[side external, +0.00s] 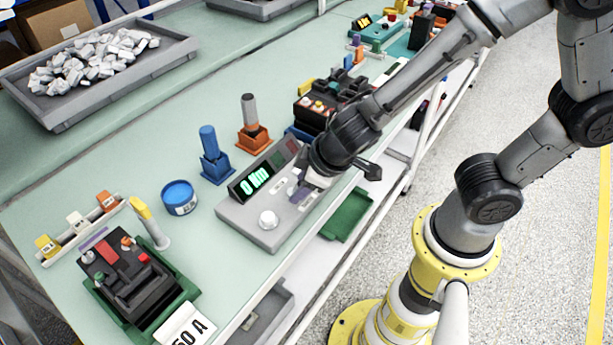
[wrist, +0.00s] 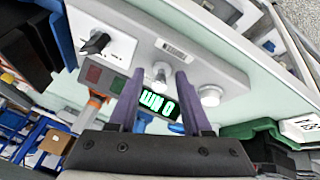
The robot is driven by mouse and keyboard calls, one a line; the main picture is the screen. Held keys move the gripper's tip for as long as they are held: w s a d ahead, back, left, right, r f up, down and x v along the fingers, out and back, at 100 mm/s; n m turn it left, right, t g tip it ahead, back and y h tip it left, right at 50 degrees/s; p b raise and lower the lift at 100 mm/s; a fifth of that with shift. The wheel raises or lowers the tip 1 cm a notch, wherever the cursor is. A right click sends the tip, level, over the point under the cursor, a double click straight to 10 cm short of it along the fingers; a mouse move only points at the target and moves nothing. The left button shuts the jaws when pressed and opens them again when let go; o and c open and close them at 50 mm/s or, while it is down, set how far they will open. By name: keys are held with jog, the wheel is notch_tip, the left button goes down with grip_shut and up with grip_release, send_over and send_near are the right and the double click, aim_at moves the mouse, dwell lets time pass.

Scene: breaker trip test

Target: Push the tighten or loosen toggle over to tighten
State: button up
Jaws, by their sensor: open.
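A grey console (side external: 240,218) stands near the bench's front edge; its display (side external: 255,181) reads "0 Nm" in green. The display also shows upside down in the wrist view (wrist: 157,108). A small pale toggle (wrist: 160,72) stands up from the console face, seen between my finger tips; its tilt and any tighten or loosen marking cannot be read. My gripper (side external: 301,193) is open, its purple fingers low over the console. In the wrist view the fingers (wrist: 161,78) are apart, one on each side of the toggle; contact cannot be told.
A round white knob (side external: 268,219) sits beside the toggle, and a black dial (wrist: 95,42) is at the console's other end. Blue (side external: 215,168) and orange (side external: 253,138) holders with upright tools stand behind. A blue tin (side external: 180,198) and a black breaker (side external: 130,275) are to the left.

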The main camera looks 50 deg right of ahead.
jog(key=d+v, duration=0.1)
jog(key=v, duration=1.2)
jog(key=shift+s+a+r, duration=0.15)
jog(key=shift+a+r, duration=0.15)
jog(key=shift+a, duration=0.2)
jog(key=shift+d, duration=0.1)
jog(key=d+r+m, duration=0.4)
jog(key=d+m, duration=0.1)
jog(key=d, duration=0.5)
jog(key=s+d, duration=0.1)
jog(key=s, duration=0.5)
jog(key=shift+s+d+f+n+y, duration=0.2)
jog(key=shift+s+n+y, duration=0.1)
jog(key=shift+s+y, duration=0.1)
